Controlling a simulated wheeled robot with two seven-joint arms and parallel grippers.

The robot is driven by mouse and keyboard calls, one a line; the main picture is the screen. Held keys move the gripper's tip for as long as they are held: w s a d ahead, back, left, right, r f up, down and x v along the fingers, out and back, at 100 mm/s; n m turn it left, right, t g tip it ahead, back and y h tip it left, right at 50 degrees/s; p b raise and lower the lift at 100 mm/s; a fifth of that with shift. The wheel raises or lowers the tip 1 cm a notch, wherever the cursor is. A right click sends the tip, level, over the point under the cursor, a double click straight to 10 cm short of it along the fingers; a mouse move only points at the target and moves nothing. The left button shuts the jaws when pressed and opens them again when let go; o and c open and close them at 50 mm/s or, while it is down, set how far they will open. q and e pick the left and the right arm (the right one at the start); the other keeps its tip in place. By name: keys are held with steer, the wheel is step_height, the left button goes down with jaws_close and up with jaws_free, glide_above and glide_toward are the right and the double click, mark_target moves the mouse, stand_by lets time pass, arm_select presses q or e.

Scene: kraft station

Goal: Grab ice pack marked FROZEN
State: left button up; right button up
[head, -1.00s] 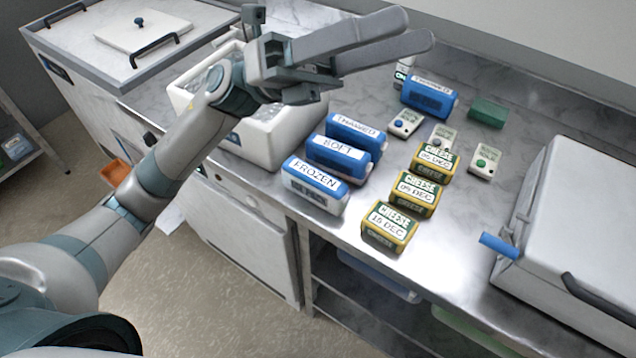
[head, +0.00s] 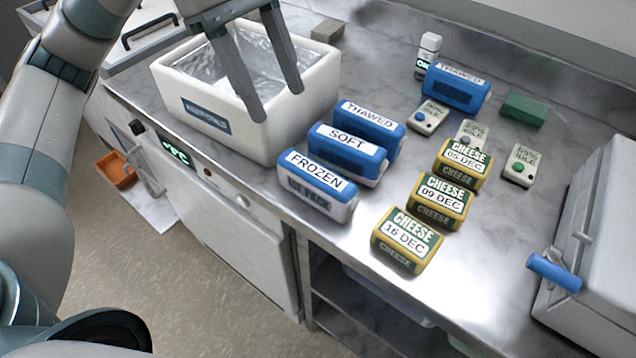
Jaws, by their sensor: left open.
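The ice pack marked FROZEN (head: 315,190) is a blue and white block with a white label. It lies nearest the counter's front edge, in front of the pack marked SOFT (head: 347,152) and a pack marked THAWED (head: 369,124). Another THAWED pack (head: 455,88) lies farther back. My left gripper (head: 279,101) is open and points down over the white foil-lined box, up and left of the FROZEN pack and apart from it. Nothing shows between its fingers. My right gripper is out of view.
The white foil-lined box (head: 318,98) stands left of the packs. Several yellow-green cheese blocks (head: 407,240) lie to the right in a row. Small button units (head: 519,164), a green block (head: 524,109) and a grey lidded appliance (head: 597,262) are farther right.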

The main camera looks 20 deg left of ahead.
mark_target(308, 167)
arm_select(q)
steer(key=shift+s, duration=0.1)
steer(key=p+x, duration=0.2)
steer(key=x, duration=1)
steer(key=shift+d, duration=0.15)
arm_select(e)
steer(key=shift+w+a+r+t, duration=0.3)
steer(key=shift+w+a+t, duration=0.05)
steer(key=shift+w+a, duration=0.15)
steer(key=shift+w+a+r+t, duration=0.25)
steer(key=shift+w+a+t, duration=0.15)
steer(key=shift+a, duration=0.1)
arm_select(q)
steer(key=shift+f, duration=0.1)
steer(key=shift+d+f, duration=0.15)
steer(key=shift+f, duration=0.05)
steer(key=shift+d+f+p, duration=0.2)
steer(key=shift+f+p, duration=0.1)
steer(key=shift+p, duration=0.15)
steer(key=shift+p+x, duration=0.5)
steer(key=shift+x, duration=1.45)
steer(key=shift+d, duration=0.1)
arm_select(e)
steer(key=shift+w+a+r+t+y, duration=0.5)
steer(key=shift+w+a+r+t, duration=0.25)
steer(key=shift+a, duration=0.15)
